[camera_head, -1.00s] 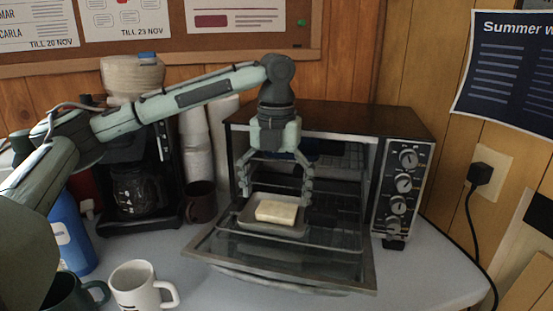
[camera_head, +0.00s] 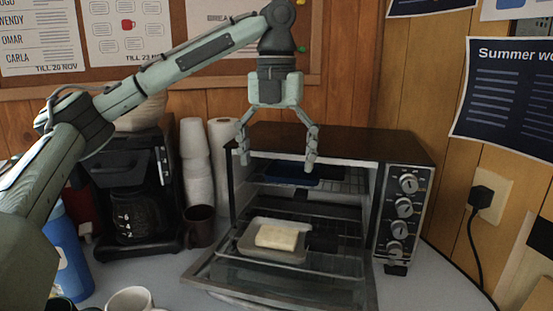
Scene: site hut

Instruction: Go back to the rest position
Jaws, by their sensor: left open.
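My left gripper (camera_head: 277,160) hangs pointing down in front of the upper part of the toaster oven (camera_head: 340,139), its fingers apart and nothing between them. The oven door (camera_head: 230,280) is folded down. A grey tray (camera_head: 290,256) with a pale block (camera_head: 277,237) on it rests at the oven's mouth, below the gripper and apart from it. A dark blue item (camera_head: 291,175) shows inside the oven on the upper rack. My right gripper does not show.
A coffee maker (camera_head: 124,190), stacked white cups (camera_head: 196,165) and a brown mug (camera_head: 200,227) stand left of the oven. A white mug (camera_head: 130,299) and a blue bottle (camera_head: 68,255) are at the lower left. A plugged cord (camera_head: 468,240) hangs at the right.

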